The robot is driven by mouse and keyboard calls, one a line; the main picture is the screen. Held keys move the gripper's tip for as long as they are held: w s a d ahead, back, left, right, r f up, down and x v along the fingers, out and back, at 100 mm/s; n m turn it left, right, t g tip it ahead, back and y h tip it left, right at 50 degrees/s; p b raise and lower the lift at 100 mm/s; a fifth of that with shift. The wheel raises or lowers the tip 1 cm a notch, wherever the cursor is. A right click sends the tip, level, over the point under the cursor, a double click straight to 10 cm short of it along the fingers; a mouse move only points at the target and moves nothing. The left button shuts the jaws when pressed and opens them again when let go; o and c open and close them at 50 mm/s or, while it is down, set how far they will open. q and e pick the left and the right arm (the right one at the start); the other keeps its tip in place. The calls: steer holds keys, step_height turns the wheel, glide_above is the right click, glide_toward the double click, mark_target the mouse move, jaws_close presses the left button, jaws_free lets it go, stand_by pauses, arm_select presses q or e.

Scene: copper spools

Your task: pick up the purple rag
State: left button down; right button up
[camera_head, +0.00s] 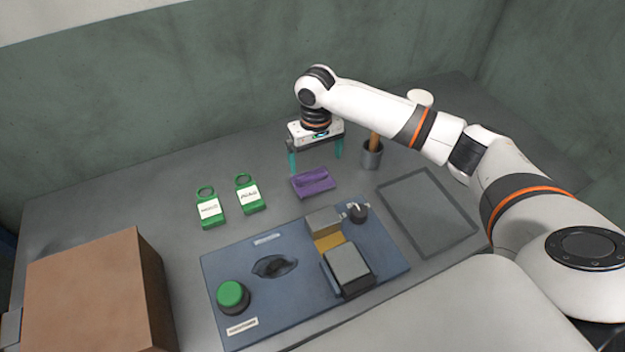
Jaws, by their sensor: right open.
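My right gripper (316,164) is above and behind the rag, pointing down. Its two teal fingers are spread wide with nothing between them. The fingers look apart from the rag, though their exact height over the table is hard to judge. My left gripper is not in view.
A blue panel (220,270) with a green button (232,295) and grey blocks lies in front. Two green tags (249,194) are left of the rag. A cup (371,156) stands to its right, near my gripper. A brown box (90,290) is at front left.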

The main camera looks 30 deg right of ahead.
mark_target(313, 175)
steer(key=shift+a+f, duration=0.2)
steer(key=shift+f, duration=1.15)
steer(key=shift+a+f, duration=0.2)
steer(key=shift+f, duration=1.15)
steer(key=c, duration=1.1)
